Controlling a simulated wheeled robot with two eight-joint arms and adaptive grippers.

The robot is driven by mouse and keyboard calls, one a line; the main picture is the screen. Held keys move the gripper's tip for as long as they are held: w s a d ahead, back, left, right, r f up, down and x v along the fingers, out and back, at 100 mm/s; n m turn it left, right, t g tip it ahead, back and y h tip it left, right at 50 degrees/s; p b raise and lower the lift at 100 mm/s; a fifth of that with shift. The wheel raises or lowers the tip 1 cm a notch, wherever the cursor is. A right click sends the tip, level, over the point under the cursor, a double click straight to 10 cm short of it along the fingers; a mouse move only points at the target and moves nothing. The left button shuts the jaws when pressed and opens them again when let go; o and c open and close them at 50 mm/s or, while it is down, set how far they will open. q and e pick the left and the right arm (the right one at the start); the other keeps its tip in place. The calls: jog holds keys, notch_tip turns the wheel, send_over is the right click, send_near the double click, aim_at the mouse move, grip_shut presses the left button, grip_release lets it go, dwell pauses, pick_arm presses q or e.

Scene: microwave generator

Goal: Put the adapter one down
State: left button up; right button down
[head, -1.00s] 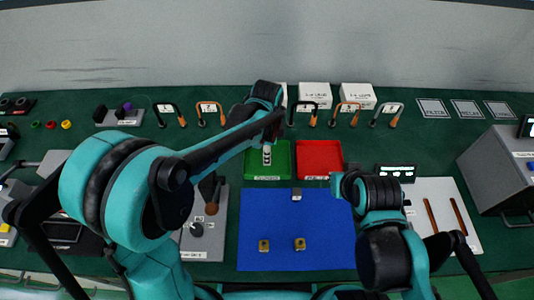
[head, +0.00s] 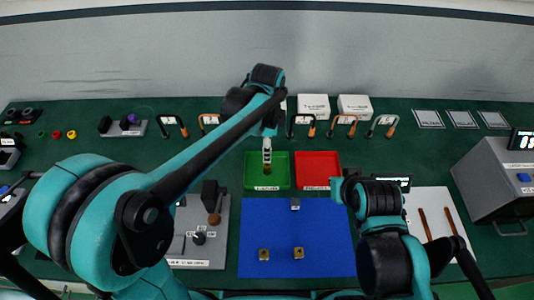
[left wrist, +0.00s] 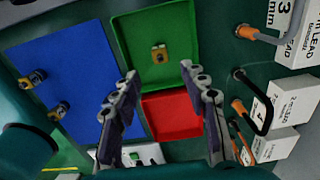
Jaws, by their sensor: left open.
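My left gripper (head: 267,148) points down over the green tray (head: 285,181), its jaws apart. In the left wrist view the open fingers (left wrist: 160,95) hold nothing. A small brass-coloured adapter (left wrist: 160,53) sits inside the green tray (left wrist: 185,80), apart from the fingers. Two similar adapters stand on the blue mat (head: 280,225), one at the left (head: 264,254) and one at the right (head: 298,253). A small grey block (head: 295,204) lies at the mat's back edge. My right arm is at the right of the mat; its gripper fingers do not show.
The red tray (head: 318,170) adjoins the green tray and looks empty. Hooked leads (head: 303,126) and white boxes (head: 354,107) stand behind the trays. A grey fixture board (head: 208,245) lies left of the mat. A grey instrument (head: 492,178) stands far right.

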pick_arm(q)
jog(key=s+a+r+n+t, duration=0.1)
jog(key=s+a+n+t, duration=0.1)
jog(key=s+a+n, duration=0.2)
jog(key=s+a+r+n+t, duration=0.1)
jog(key=s+a+n+t, duration=0.1)
jog(key=s+a+n, duration=0.2)
jog(key=s+a+r+n+t, duration=0.1)
jog(key=s+a+n, duration=0.3)
jog(key=a+n, duration=0.5)
jog(key=shift+s+a+r+t, duration=0.2)
jog(key=shift+s+r+t, duration=0.2)
jog(key=shift+t, duration=0.5)
jog(key=shift+s+a+f+n, duration=0.15)
jog(key=shift+a+n, duration=0.05)
jog(key=shift+n, duration=0.3)
jog(key=shift+s, duration=0.1)
